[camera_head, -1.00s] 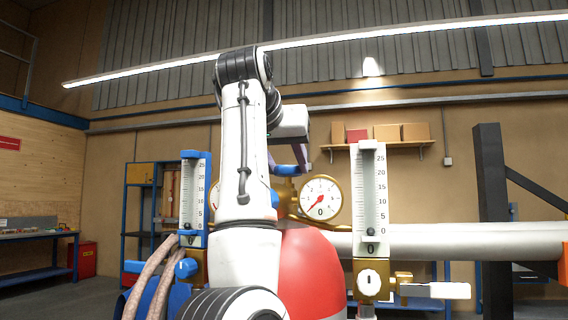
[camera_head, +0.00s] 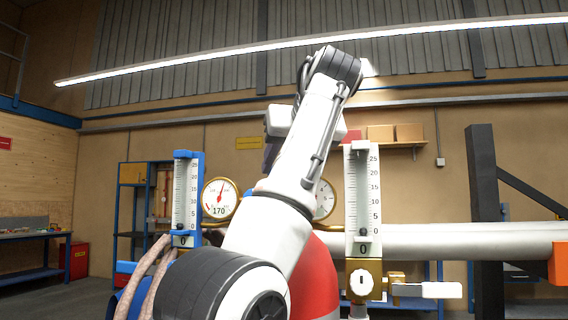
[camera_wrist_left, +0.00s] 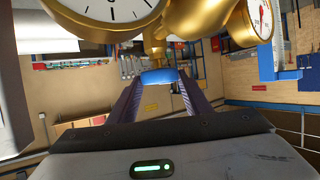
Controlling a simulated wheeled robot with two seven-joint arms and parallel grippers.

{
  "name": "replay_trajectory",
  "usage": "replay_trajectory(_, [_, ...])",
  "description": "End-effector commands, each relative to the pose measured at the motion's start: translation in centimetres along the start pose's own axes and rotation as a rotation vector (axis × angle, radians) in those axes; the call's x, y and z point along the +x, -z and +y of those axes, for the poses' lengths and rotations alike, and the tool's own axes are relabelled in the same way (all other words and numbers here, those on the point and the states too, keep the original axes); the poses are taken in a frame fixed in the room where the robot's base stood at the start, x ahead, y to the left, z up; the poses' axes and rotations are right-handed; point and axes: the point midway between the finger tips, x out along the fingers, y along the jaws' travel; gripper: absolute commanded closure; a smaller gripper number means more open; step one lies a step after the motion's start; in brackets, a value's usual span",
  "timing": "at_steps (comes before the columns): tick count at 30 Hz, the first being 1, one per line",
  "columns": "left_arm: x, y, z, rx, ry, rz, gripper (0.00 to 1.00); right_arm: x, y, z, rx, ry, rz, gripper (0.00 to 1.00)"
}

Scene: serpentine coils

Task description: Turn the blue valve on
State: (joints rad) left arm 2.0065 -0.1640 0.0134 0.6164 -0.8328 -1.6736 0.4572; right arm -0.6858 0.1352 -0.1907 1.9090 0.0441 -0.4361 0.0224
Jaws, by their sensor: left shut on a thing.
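The blue valve (camera_wrist_left: 158,76) shows in the left wrist view as a blue handle on a gold fitting (camera_wrist_left: 155,45). My left gripper (camera_wrist_left: 157,82) is shut on it, with one purple finger on each side. In the head view my left arm stands in front of the pipework, and the gripper's dark purple fingers (camera_head: 270,155) show only partly behind it. The valve is hidden there. The left gauge (camera_head: 220,198) reads 170 with its needle up. The right gauge (camera_head: 323,200) is half hidden by my arm. My right gripper is not in view.
A blue-framed scale (camera_head: 186,195) stands left and a white scale (camera_head: 362,195) right. A white lever (camera_head: 428,290) sticks out at lower right. A red rounded body (camera_head: 316,278) is behind my arm, and brown hoses (camera_head: 150,275) hang at lower left.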

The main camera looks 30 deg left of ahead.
Motion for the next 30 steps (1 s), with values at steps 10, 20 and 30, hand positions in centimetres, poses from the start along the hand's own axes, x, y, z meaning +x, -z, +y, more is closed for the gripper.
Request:
replay_trajectory(10, [0.0,-0.1,0.0,-0.001,0.005,-0.003,0.78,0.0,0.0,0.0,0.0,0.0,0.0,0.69])
replay_trajectory(20, [0.0,-0.1,0.0,-0.001,0.004,-0.003,0.37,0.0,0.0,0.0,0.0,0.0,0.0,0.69])
replay_trajectory(30, [-2.1,0.0,0.1,-0.002,0.002,0.001,0.37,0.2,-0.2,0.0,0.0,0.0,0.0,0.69])
